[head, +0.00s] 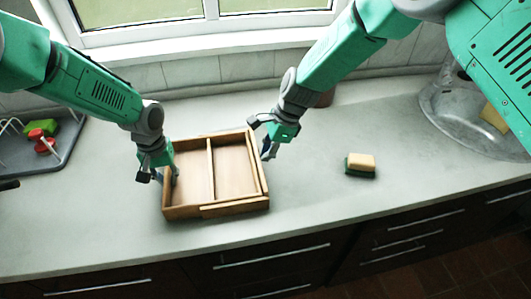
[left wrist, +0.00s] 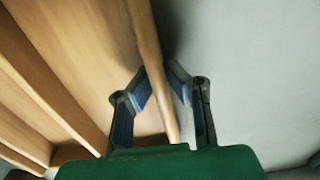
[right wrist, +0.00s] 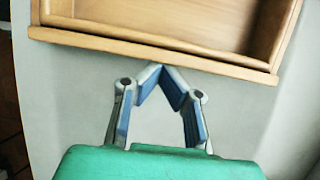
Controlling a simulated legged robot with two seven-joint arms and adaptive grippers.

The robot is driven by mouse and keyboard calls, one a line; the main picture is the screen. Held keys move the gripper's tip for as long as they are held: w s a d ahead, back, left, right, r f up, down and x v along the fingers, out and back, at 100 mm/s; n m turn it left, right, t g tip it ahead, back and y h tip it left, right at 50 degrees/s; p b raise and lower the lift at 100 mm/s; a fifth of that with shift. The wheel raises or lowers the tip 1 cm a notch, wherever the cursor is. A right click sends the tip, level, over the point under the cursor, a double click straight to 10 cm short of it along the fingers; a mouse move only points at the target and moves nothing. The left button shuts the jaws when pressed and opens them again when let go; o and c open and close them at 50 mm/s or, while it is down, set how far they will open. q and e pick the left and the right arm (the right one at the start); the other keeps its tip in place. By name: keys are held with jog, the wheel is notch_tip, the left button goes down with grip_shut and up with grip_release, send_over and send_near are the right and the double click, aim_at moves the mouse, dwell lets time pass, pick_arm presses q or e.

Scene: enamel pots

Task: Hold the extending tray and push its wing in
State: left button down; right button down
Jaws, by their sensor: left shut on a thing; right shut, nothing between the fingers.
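The wooden extending tray (head: 189,211) lies on the grey counter in the head view, with a divider between two compartments. My left gripper (head: 173,182) is shut on the tray's left wall; in the left wrist view the wall (left wrist: 152,70) runs between its fingertips (left wrist: 162,82). The wing (head: 262,172) is at the tray's right side, its end wall showing just beyond the tray body. My right gripper (head: 267,152) is shut and empty beside this wall. In the right wrist view its fingertips (right wrist: 161,72) point at the wing's wall (right wrist: 150,45), very close to it; contact is unclear.
A yellow and green sponge (head: 361,165) lies on the counter to the right. A dish rack with coloured items (head: 42,135) stands at the far left, and a metal sink (head: 455,115) at the far right. The counter in front of the tray is clear.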

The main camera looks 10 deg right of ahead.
pick_arm(q)
jog(key=shift+d, duration=0.15)
pick_arm(e)
jog(key=d, duration=0.2)
jog(key=d+r, duration=0.1)
jog(key=d, duration=0.1)
jog(key=shift+w+d+r, duration=0.1)
jog(key=shift+w+r, duration=0.05)
jog(key=v, duration=0.8)
jog(key=shift+d+r, duration=0.15)
jog(key=shift+r, duration=0.05)
pick_arm(q)
jog(key=c, duration=1.7)
grip_release()
